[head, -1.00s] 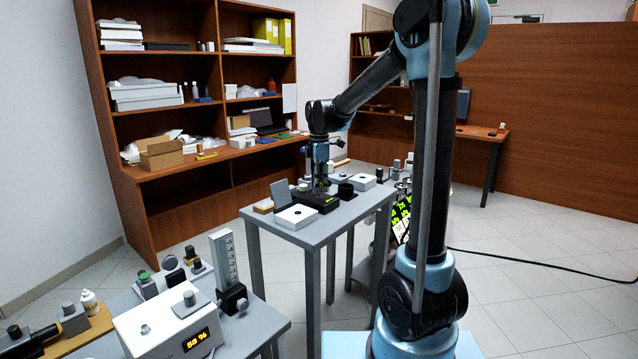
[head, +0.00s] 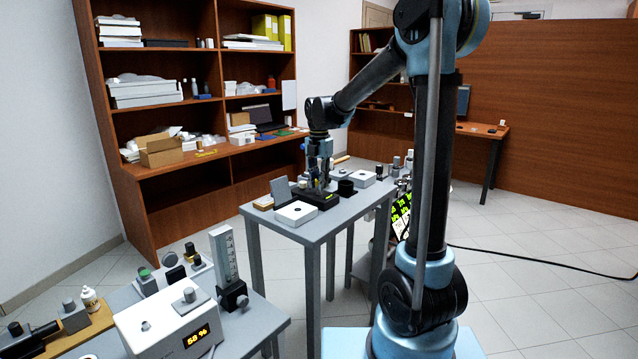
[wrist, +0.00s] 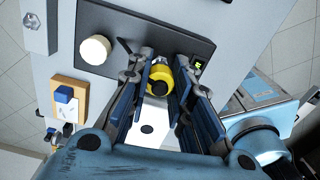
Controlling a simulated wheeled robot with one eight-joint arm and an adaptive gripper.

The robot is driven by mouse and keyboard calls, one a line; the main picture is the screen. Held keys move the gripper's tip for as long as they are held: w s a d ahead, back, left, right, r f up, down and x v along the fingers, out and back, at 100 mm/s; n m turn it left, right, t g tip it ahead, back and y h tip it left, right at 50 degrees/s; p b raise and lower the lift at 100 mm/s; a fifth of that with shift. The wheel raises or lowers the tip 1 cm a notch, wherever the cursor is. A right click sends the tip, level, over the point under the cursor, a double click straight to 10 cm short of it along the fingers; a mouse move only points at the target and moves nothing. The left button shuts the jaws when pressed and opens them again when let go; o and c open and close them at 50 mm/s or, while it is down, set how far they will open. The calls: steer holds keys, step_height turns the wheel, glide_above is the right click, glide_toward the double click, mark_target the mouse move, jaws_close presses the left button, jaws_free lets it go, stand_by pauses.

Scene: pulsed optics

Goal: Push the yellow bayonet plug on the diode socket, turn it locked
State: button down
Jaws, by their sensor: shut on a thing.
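The yellow bayonet plug (wrist: 161,76) stands between the blue-padded fingers of my gripper (wrist: 165,88) in the wrist view. The gripper is shut on it. The plug sits over a black device (wrist: 112,22) with a small green display, near its edge. The diode socket is hidden under the plug and fingers, so I cannot tell whether the plug is seated or locked. In the head view my gripper (head: 318,180) points down at the black device (head: 325,204) on the grey table; the plug is too small to make out there.
A white knob (wrist: 95,49) stands on the black device. A white box with a dark hole (head: 296,214) is close in front of it on the table (head: 313,234). A grey upright panel (head: 281,190) and a black cup (head: 346,188) stand on either side.

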steer(key=shift+n, duration=2.4)
steer(key=shift+s+f, duration=0.1)
steer(key=shift+f, duration=0.75)
stand_by(0.3)
steer(key=m, duration=0.4)
steer(key=shift+m, duration=0.4)
steer(key=m, duration=0.4)
steer(key=shift+m, duration=0.4)
